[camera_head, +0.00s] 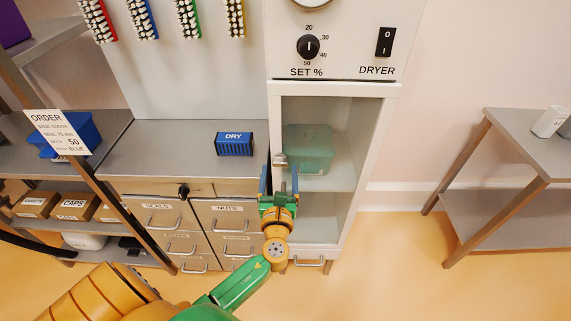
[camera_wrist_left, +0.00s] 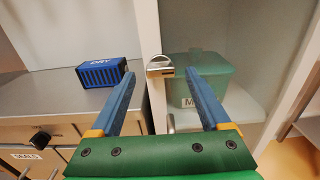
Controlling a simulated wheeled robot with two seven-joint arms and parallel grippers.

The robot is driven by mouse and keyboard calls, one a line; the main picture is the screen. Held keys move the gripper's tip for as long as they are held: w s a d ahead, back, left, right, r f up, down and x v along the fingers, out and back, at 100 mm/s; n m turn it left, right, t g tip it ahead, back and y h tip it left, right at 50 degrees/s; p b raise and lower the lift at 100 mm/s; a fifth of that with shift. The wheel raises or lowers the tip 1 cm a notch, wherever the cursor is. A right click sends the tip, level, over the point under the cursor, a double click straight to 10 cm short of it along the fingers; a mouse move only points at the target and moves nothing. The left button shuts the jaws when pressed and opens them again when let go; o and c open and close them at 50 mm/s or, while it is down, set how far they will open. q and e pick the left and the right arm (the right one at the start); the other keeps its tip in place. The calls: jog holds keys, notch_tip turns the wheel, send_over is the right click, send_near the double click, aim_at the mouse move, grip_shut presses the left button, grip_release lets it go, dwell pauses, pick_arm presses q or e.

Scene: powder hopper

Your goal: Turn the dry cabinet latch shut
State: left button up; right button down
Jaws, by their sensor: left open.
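The dry cabinet (camera_head: 366,150) has a white frame and a clear front, with a greenish tub (camera_head: 312,146) inside on a shelf. The small metal latch (camera_head: 280,159) is at the left edge of the cabinet front. It also shows in the left wrist view (camera_wrist_left: 159,67), with a rounded top and a flat lower part. My left gripper (camera_head: 279,172) is open in front of the latch. In the wrist view its two blue fingers (camera_wrist_left: 160,76) flank the latch, with gaps visible on both sides. My right gripper is not in view.
A blue DRY box (camera_head: 234,144) sits on the grey counter (camera_head: 165,160) left of the cabinet. Above the cabinet are the SET % dial (camera_head: 308,46) and the DRYER switch (camera_head: 385,42). A grey table (camera_head: 535,140) stands at right; the floor between is clear.

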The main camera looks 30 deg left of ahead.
aim_at(280, 162)
pick_arm(q)
jog(key=x, duration=0.3)
jog(key=shift+f, duration=0.1)
jog(key=shift+s+d, duration=0.1)
grip_shut()
